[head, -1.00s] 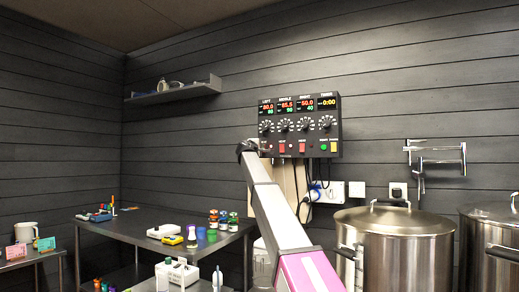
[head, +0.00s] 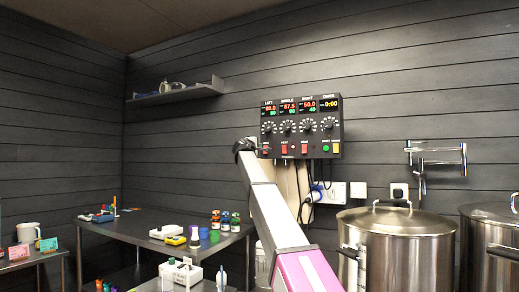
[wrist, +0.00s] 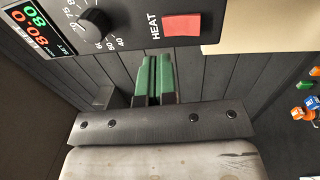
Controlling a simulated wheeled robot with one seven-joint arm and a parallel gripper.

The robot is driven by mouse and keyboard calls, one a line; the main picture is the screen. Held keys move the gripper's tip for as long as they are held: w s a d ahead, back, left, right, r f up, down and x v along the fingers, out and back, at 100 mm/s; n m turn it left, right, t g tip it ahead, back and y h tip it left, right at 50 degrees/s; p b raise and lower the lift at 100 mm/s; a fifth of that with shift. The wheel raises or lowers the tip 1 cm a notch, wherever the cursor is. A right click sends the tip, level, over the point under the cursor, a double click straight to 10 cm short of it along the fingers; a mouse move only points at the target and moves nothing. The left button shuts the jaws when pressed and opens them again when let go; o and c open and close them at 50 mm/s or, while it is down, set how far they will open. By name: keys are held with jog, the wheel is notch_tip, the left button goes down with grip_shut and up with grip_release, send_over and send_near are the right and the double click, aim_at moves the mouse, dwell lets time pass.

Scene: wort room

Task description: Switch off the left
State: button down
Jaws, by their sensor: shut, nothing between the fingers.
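The black control panel (head: 327,125) hangs on the wall, with displays, knobs and red switches. Its left display (wrist: 31,26) reads 80.0 in red above 80 in green in the wrist view. The left section's red switch (wrist: 182,27), marked HEAT, is beside the black dial (wrist: 96,17). In the head view that switch is partly hidden by my arm's end. My gripper (wrist: 154,62) has green-padded fingers closed together and empty. Its tips are near the panel's edge, to the lower left of the switch in the wrist view, apparently not on it.
Red switches of the other sections (head: 284,149) sit to the right. Sockets and cables (head: 330,192) are below the panel. A steel kettle (head: 398,240) stands at lower right. A table (head: 140,228) with bottles and small instruments is at left, under a wall shelf (head: 175,93).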

jog(key=s+a+r, duration=0.1)
jog(key=s+a, duration=0.3)
jog(key=s, duration=0.3)
dwell(0.3)
jog(key=s+d+f+m+g+y, duration=0.1)
jog(key=s+d+f+m+g, duration=0.2)
jog(key=f, duration=1.4)
jog(key=s+d+f+g+y, duration=0.1)
jog(key=s+d+f+g, duration=0.3)
jog(key=f, duration=1.2)
jog(key=s+d+f+m+g+y, duration=0.1)
jog(key=s+d+f+m+y, duration=0.3)
jog(key=f, duration=1.3)
jog(key=s+d+f+m+g+y, duration=0.1)
jog(key=s+f+g, duration=0.3)
jog(key=s+f, duration=1.3)
jog(key=s+d+f+m+g+y, duration=0.2)
jog(key=s+d+f+m+g, duration=0.2)
jog(key=s+f, duration=1.3)
jog(key=shift+g+y, duration=0.3)
jog(key=shift+g, duration=0.1)
